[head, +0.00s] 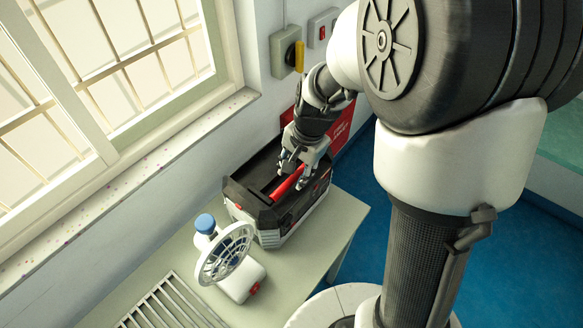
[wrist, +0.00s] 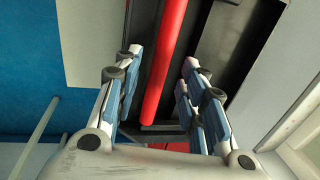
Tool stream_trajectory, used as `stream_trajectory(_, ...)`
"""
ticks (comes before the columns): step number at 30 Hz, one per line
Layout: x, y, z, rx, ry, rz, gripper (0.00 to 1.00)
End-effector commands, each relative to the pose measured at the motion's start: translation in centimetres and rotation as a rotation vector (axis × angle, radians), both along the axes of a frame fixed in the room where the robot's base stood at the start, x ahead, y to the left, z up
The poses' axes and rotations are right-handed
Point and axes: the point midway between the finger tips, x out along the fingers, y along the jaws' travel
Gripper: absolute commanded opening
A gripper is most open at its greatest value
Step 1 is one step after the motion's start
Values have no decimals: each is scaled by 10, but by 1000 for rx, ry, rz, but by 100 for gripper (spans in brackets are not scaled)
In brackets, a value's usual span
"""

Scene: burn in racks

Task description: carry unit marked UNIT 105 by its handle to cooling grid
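A black and grey box-shaped unit (head: 299,218) with a red bar handle (head: 285,188) stands on the pale table in the head view. I cannot read a UNIT 105 mark on it. My gripper (head: 291,176) is over this unit, at the handle. In the wrist view the red handle (wrist: 163,62) runs between the spread fingers of my gripper (wrist: 160,68), with gaps on both sides. The fingers are open and hold nothing. A slatted metal grid (head: 166,306), which looks like the cooling grid, lies at the table's near left, partly cut off by the frame.
A white device with a round guard (head: 224,254) and blue cap stands on the table (head: 345,213) between the unit and the grid. The window sill (head: 130,181) and wall run along the left. A switch box (head: 289,52) and red sign (head: 341,130) are on the wall behind.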

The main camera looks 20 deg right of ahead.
Motion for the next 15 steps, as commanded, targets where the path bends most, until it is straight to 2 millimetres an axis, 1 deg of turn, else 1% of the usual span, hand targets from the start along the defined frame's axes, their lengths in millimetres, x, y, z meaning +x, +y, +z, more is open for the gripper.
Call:
stream_trajectory(1, 1, 1, -9, 0, 1, 0, 38)
stream_trajectory(6, 3, 2, -19, 0, 0, 0, 38)
stream_trajectory(15, 3, 2, -19, 0, -1, 1, 38)
